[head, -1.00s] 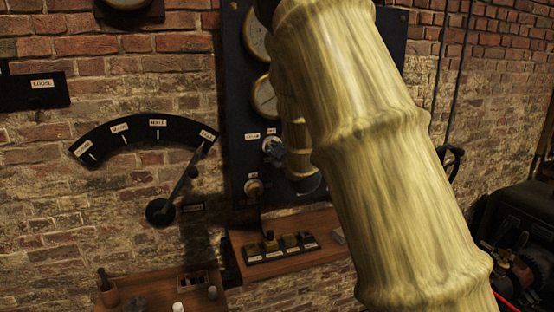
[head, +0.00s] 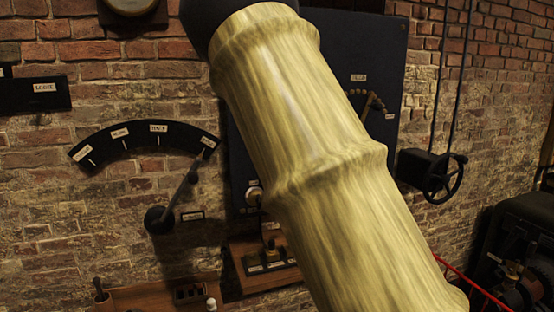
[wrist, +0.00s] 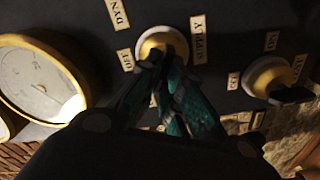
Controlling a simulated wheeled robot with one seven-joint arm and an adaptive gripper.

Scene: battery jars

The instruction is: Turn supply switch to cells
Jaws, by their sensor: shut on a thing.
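The supply switch (wrist: 152,42) is a round brass-rimmed knob on the dark panel (wrist: 225,18), with a SUPPLY label (wrist: 198,38) beside it. OFF and DYN labels lie to its left in the wrist view; a further label below is mostly hidden. My gripper (wrist: 170,68) has its teal fingers closed together on the switch's dark handle. The fingers cover much of the handle, so its exact pointing is hard to read. In the head view my arm hides the supply switch and my gripper.
A second knob (wrist: 265,76) sits right of the switch, and a large brass gauge (wrist: 38,82) sits left. In the head view, a lever (head: 180,195) on a curved scale, a wooden shelf (head: 262,282) and a handwheel (head: 443,178) flank my arm.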

